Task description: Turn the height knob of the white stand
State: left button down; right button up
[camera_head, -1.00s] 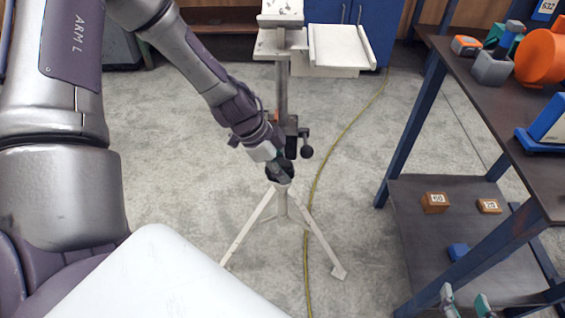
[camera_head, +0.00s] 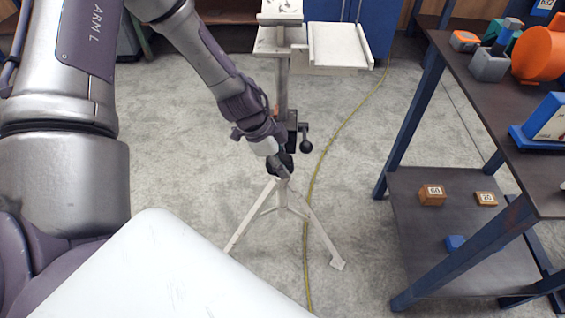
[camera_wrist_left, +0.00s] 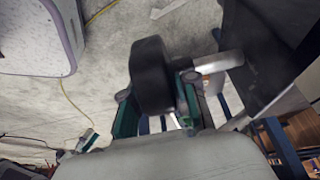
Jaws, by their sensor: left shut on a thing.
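The white stand (camera_head: 281,97) stands upright on the floor on splayed tripod legs, in the middle of the head view. My left gripper (camera_head: 279,164) reaches its column from the left, just above where the legs meet. It is shut on a black knob (camera_wrist_left: 152,75), which fills the space between its green-edged fingers in the left wrist view. In the head view the gripper partly hides this knob. Another black ball-ended handle (camera_head: 306,146) sticks out to the right of the column, free. A teal-tipped gripper, apparently my right one (camera_wrist_left: 85,141), shows small in the left wrist view.
A dark bench with blue legs (camera_head: 408,130) stands at the right, with numbered wooden blocks (camera_head: 432,195) on its lower shelf. A yellow cable (camera_head: 325,150) runs along the floor right of the stand. The floor left of the stand is clear.

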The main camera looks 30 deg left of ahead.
pick_arm(q)
jog(key=c, duration=0.9)
grip_release()
jog(key=shift+r, duration=0.1)
jog(key=v, duration=1.1)
jog(key=shift+s+a+r, duration=0.15)
jog(key=shift+r, duration=0.2)
